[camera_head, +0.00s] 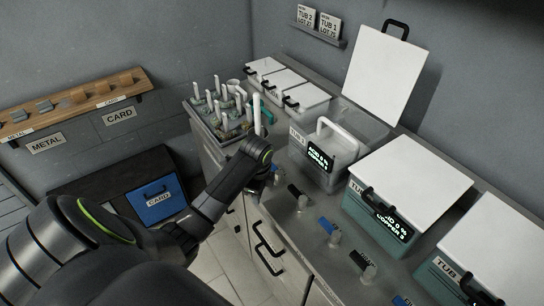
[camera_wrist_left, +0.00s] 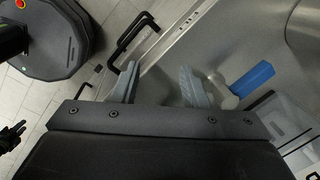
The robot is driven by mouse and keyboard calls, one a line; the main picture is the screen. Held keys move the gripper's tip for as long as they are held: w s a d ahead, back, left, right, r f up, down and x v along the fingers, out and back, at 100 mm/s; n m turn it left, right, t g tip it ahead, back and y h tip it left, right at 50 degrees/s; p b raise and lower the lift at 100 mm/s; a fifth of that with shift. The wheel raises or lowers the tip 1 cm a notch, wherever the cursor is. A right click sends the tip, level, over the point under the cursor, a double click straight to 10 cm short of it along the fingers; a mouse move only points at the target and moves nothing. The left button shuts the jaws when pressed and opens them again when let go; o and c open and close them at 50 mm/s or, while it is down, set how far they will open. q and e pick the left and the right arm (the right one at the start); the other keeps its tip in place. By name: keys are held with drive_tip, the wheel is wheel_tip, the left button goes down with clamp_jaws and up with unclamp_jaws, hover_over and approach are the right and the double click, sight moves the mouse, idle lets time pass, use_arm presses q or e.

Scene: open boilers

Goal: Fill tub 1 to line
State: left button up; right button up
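A pale, see-through tub (camera_head: 311,167) with a "TUB" label and a lit display stands on the counter; its number is too small to read. Its white lid (camera_head: 386,75) is raised, and a white handled block stands in it. Taps line the counter front, with blue and black levers. My left arm reaches to the counter by this tub; its fingertips are hidden in the head view. In the left wrist view my left gripper (camera_wrist_left: 158,86) is open and empty, with one finger beside a silver tap (camera_wrist_left: 222,92) with a blue lever (camera_wrist_left: 252,79). Contact is unclear.
Two teal tubs with shut white lids (camera_head: 412,172) stand to the right. A rack of white-handled tools (camera_head: 222,108) and small lidded boxes (camera_head: 288,88) are on the left. Drawer handles (camera_head: 268,246) jut from the cabinet front.

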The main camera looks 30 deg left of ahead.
use_arm(q)
drive_tip(key=w+a+r+m+g+h, duration=0.1)
drive_tip(key=w+a+r+m, duration=0.1)
drive_tip(key=w+r+m, duration=0.35)
drive_tip(key=w+a+r+m, duration=0.25)
drive_tip(key=w+r, duration=0.45)
drive_tip(key=r, duration=0.4)
drive_tip(key=b, duration=0.9)
approach(274, 170)
drive_tip(key=shift+w+a+f, duration=0.1)
drive_tip(key=shift+w+a, duration=0.35)
drive_tip(key=shift+a, duration=0.15)
drive_tip(key=shift+w+a+f, duration=0.1)
drive_tip(key=shift+w+a, duration=0.3)
drive_tip(key=shift+a, duration=0.2)
wheel_tip(274, 170, down, 7)
drive_tip(key=shift+r+p, duration=0.1)
drive_tip(key=shift+p, duration=0.3)
drive_tip(key=shift+f, duration=0.6)
use_arm(e)
wheel_tip(274, 170, down, 8)
drive_tip(key=w+d, duration=0.1)
use_arm(q)
clamp_jaws()
use_arm(e)
drive_tip(key=shift+r, duration=0.1)
